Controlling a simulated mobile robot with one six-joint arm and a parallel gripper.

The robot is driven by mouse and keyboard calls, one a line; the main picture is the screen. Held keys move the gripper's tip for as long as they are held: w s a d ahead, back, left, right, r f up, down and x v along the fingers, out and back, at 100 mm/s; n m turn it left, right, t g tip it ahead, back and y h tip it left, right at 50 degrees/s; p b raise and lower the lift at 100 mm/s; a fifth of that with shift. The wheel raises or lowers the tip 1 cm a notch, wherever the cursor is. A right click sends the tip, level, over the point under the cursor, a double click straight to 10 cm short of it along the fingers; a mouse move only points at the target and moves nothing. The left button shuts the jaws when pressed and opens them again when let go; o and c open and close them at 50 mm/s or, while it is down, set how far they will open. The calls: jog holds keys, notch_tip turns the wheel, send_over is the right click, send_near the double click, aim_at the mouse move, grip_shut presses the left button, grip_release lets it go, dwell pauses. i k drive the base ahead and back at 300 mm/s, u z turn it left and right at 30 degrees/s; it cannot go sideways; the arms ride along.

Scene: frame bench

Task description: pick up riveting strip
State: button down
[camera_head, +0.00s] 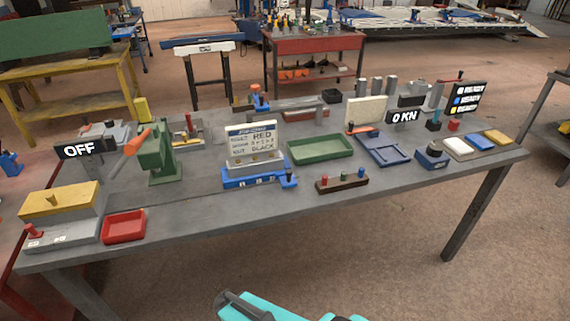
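I cannot tell for sure which thing is the riveting strip; nothing in view is clearly marked as one. A green press (160,154) with an orange lever stands on the left part of the grey bench (205,204). A low reddish-brown piece (305,114) lies at the back. A teal and dark part of my arm shows at the bottom edge, in front of the bench and apart from it. My gripper's fingers are not visible.
A red tray (124,226), a green tray (320,149) and a blue tray (383,149) sit on the bench. A sign board (251,142) stands mid-bench, an "OFF" display (80,149) at left, a "0 KN" display (405,116) at right. Bare bench shows along the front.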

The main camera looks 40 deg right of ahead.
aim_at(274, 162)
jog(key=z, duration=0.85)
jog(key=k, duration=1)
jog(key=i, duration=0.75)
